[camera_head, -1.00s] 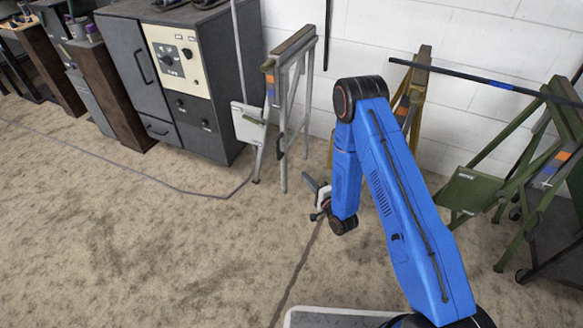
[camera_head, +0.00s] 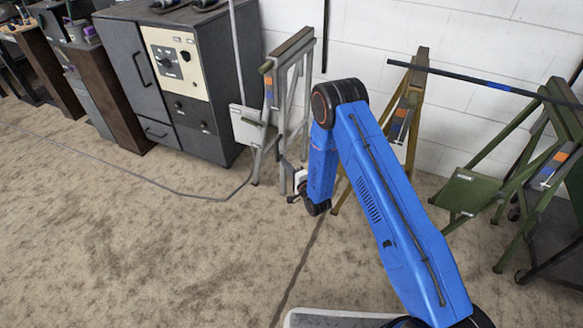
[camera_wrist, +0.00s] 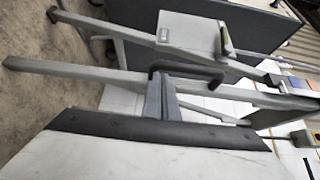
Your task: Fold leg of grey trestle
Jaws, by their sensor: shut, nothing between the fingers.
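The grey trestle (camera_head: 293,46) stands upright against the white wall, with a light panel (camera_head: 247,125) at its left side and its legs spread on the floor. My gripper (camera_head: 287,168) is low at the trestle's near right leg, partly hidden by my blue arm. In the wrist view the shut, empty fingers (camera_wrist: 160,82) reach up to a grey leg (camera_wrist: 100,77) of the trestle. A black bent handle (camera_wrist: 187,68) on that leg lies right at the fingertips; I cannot tell whether they touch it. The panel (camera_wrist: 188,33) shows beyond the legs.
A dark cabinet (camera_head: 140,75) with a cream control panel stands left of the trestle. A yellow-brown trestle (camera_head: 405,110) and a green trestle (camera_head: 530,175) stand to the right. A black pole (camera_head: 470,78) juts out by the wall. The carpeted floor (camera_head: 130,240) in front is clear.

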